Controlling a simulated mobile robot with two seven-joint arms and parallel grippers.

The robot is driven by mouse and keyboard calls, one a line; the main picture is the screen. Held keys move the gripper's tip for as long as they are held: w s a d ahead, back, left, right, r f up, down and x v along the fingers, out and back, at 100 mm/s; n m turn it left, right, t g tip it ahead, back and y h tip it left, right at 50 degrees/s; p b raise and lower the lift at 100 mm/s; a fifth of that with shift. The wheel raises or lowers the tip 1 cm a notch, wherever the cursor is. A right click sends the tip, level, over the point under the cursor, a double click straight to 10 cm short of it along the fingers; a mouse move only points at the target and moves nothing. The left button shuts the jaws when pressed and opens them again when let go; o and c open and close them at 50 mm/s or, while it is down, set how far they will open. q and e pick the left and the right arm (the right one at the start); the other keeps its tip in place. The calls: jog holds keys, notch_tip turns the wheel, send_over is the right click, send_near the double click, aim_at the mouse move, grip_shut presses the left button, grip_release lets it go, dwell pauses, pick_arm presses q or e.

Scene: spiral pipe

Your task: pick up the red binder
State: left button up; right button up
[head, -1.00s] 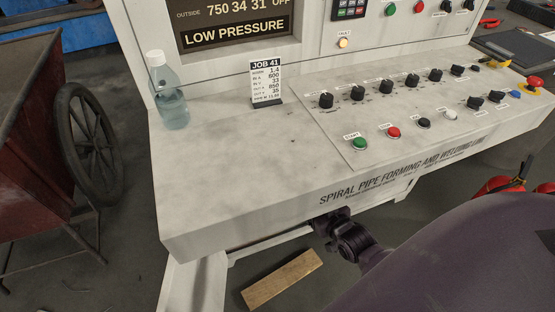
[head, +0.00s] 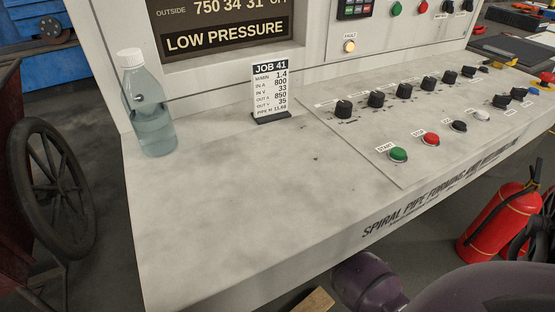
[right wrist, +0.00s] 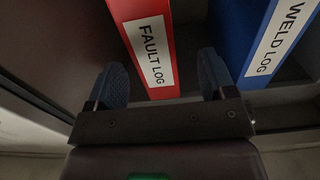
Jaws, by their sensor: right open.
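The red binder (right wrist: 145,40) stands upright in the right wrist view, with a white FAULT LOG label on its spine. My right gripper (right wrist: 162,78) is open, with its two blue-padded fingers on either side of the lower part of the red spine. I cannot tell whether the fingertips reach past the spine's front face or touch it. The binder's top is cut off by the frame. The head view shows no binder, and my right gripper is hidden there. My left gripper is in neither view.
A blue WELD LOG binder (right wrist: 275,40) stands just right of the right finger, with a gap between the binders. The control desk (head: 230,200) carries a bottle (head: 148,105), a JOB 41 card (head: 270,90) and knobs. A fire extinguisher (head: 500,220) stands at the right.

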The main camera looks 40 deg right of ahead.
pick_arm(q)
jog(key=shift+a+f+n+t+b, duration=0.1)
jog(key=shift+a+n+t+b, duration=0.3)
jog(key=shift+b, duration=0.6)
pick_arm(e)
jog(key=x, duration=0.5)
jog(key=shift+w+d+f, duration=0.2)
jog(key=shift+w+d, duration=0.1)
jog(key=shift+d, duration=0.05)
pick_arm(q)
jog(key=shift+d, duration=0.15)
pick_arm(e)
jog(key=shift+c, duration=0.4)
jog(key=c, duration=1.2)
jog(key=shift+c, duration=0.4)
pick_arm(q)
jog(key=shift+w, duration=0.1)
pick_arm(e)
jog(key=shift+r, duration=0.2)
